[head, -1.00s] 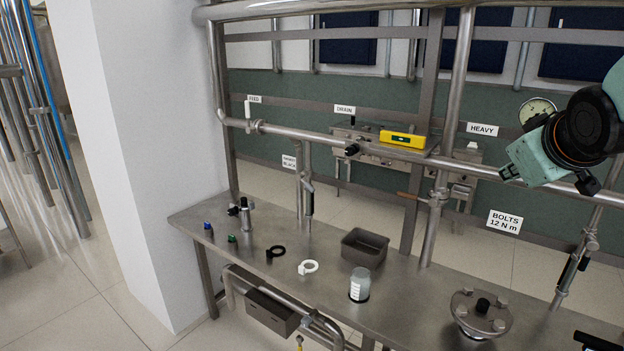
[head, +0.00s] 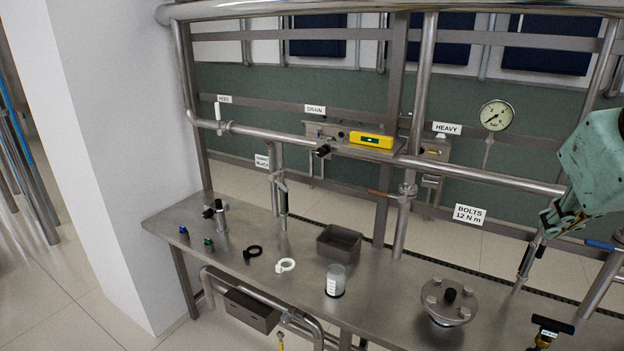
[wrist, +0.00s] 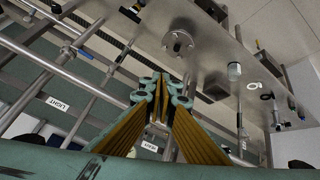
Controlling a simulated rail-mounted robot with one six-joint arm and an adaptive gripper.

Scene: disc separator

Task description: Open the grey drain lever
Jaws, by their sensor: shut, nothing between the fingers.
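The DRAIN sign (head: 315,109) hangs on the rear rail in the head view. Below it a dark-gripped handle (head: 322,151) sticks out from the horizontal pipe toward me. It looks dark rather than clearly grey, so I cannot tell for sure that it is the drain lever. My gripper (head: 549,222) is at the right of the head view, far from that sign and handle, above the right part of the bench. In the wrist view my gripper's fingers (wrist: 160,92) are together, with nothing between them.
A steel bench (head: 390,285) holds a bolted flange cover (head: 447,302), a jar (head: 335,281), a tray (head: 339,242) and rings. A yellow box (head: 371,140) sits by the pipe. Other levers are white (head: 218,112), orange (head: 380,192) and blue (head: 602,245). A gauge (head: 496,116) hangs behind.

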